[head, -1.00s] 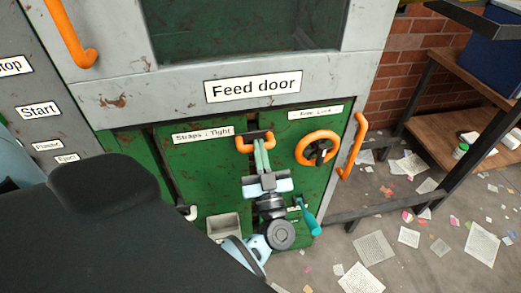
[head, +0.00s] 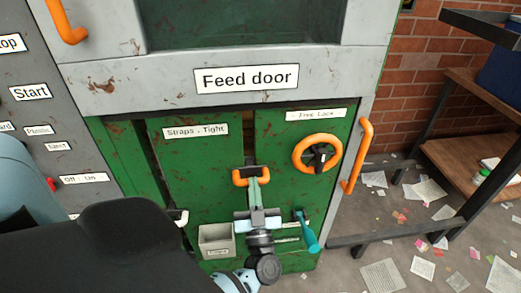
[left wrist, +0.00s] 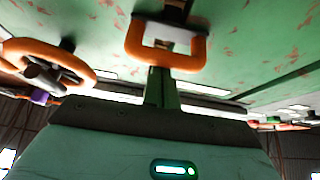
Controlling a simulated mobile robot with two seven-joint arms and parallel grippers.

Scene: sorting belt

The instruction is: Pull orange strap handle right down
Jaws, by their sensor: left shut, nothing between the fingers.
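The orange strap handle (head: 240,180) is a small U-shaped loop hanging from a dark mount on the green door panel, right of the "Straps : Tight" label. It also shows large at the top of the left wrist view (left wrist: 181,61). My left gripper (head: 254,184) comes up from below, its pale green fingers shut and empty. Its fingertips overlap the handle's lower bar in the head view. In the left wrist view, the fingers (left wrist: 162,82) reach up to that bar; I cannot tell whether they touch it or pass behind it. My right gripper is not in view.
An orange round wheel (head: 299,147) sits right of the strap handle. A long orange bar handle (head: 359,155) is at the door's right edge. A teal lever (head: 309,236) and grey box (head: 216,240) are lower down. A shelf (head: 468,160) stands at right.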

